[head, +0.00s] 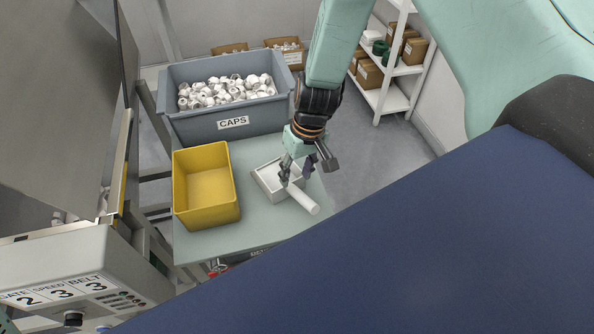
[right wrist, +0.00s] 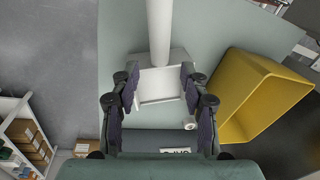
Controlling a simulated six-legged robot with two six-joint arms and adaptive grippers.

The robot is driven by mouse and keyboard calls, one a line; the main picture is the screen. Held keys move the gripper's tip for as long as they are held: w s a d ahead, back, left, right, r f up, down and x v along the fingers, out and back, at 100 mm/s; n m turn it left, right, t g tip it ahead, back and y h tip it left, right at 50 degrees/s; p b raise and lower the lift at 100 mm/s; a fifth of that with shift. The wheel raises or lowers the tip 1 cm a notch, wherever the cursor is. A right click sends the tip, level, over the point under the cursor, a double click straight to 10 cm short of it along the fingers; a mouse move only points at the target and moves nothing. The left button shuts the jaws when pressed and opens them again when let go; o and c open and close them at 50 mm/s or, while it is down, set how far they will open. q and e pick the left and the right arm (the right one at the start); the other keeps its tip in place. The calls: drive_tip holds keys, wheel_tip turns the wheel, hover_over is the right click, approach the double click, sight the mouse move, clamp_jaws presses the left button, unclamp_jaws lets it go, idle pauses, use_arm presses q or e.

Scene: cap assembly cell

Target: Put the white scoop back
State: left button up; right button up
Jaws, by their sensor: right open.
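The white scoop (head: 303,198) lies on the pale green table, with its square pan toward the caps bin and its round handle pointing to the lower right in the head view. In the right wrist view the scoop's pan (right wrist: 160,85) shows between the fingers and its handle runs up to the top edge. My right gripper (head: 297,174) is open above the scoop, near where handle and pan meet; its fingers also show in the right wrist view (right wrist: 160,88). I cannot tell whether they touch the scoop. My left gripper is not in view.
A grey bin labelled CAPS (head: 225,127), full of white caps, stands behind. An empty yellow bin (head: 207,187) stands left of the scoop on the table (head: 255,226). A machine with a control panel (head: 75,270) is at left. A white shelf (head: 385,98) with boxes stands back right.

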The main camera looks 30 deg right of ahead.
drive_tip(key=shift+r, duration=0.15)
use_arm(q)
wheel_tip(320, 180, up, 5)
drive_tip(key=p, duration=0.4)
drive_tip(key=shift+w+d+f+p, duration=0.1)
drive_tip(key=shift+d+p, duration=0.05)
drive_tip(key=shift+p, duration=0.2)
use_arm(e)
wheel_tip(320, 180, up, 12)
drive_tip(key=d, duration=0.2)
drive_tip(key=shift+s, duration=0.15)
drive_tip(key=shift+s, duration=0.1)
drive_tip(key=shift+d, duration=0.1)
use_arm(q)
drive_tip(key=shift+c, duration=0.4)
